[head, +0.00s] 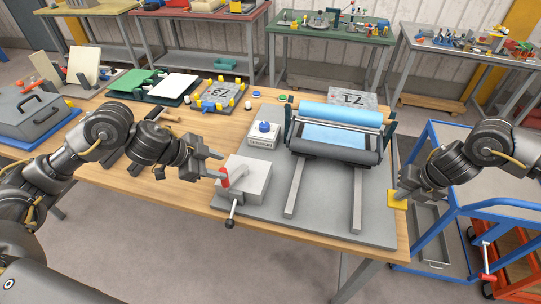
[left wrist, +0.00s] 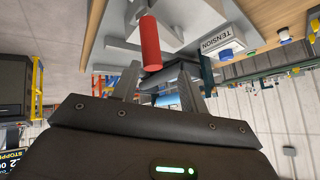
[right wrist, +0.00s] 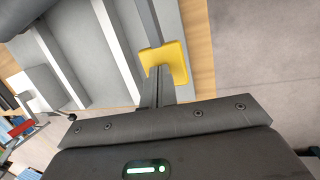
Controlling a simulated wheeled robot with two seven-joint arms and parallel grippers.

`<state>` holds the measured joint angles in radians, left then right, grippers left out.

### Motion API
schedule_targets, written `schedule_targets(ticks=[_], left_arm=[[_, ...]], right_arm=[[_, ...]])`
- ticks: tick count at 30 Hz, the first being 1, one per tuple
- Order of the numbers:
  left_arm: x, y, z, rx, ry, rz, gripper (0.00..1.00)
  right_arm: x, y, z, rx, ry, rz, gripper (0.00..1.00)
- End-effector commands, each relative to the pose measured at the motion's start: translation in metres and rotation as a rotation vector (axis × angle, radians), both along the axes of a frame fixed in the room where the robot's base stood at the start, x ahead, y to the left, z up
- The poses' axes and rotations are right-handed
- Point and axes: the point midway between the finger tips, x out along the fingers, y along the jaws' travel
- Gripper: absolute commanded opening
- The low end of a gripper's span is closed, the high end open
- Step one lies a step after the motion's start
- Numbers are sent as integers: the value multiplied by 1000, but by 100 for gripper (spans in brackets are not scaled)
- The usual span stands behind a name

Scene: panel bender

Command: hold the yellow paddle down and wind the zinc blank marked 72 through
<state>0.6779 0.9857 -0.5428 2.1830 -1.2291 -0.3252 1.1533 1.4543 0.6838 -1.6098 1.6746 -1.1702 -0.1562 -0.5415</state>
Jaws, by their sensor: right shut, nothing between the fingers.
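The yellow paddle (head: 397,200) is at the right edge of the grey machine base. My right gripper (head: 401,193) is shut and empty, its fingertips against the paddle; the right wrist view shows the paddle (right wrist: 165,62) at the finger ends. A crank with a red handle (head: 224,177) is on the grey box at the base's left. My left gripper (head: 217,166) is open beside it, with the red handle (left wrist: 151,42) ahead of its parted fingers. A grey plate with yellow corner pieces (head: 219,96) lies at the back; its number is hard to read. Another grey plate (head: 351,98) reads 71.
The roller unit (head: 336,132) has a blue upper roller and a light blue surface below. Two grey rails (head: 357,200) run forward from it. A "TENSION" block (head: 263,136) with a blue knob stands left of it. A blue cart (head: 470,170) is close at right.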

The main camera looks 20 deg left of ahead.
Motion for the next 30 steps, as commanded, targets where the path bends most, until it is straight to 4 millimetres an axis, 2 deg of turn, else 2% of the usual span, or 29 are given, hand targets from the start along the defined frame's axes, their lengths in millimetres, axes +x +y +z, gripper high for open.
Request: schedule_targets(ticks=[4,11,22,30], left_arm=[[0,0,7,2,-1,0,44],[-1,-1,7,2,2,0,44],[2,-21,7,0,2,-1,44],[2,-21,3,1,4,-1,44]], right_arm=[[1,0,-1,0,-3,-3,0],[1,0,-1,0,-3,-3,0],[1,0,-1,0,-2,-1,0],[0,0,-1,-1,-1,-1,0]])
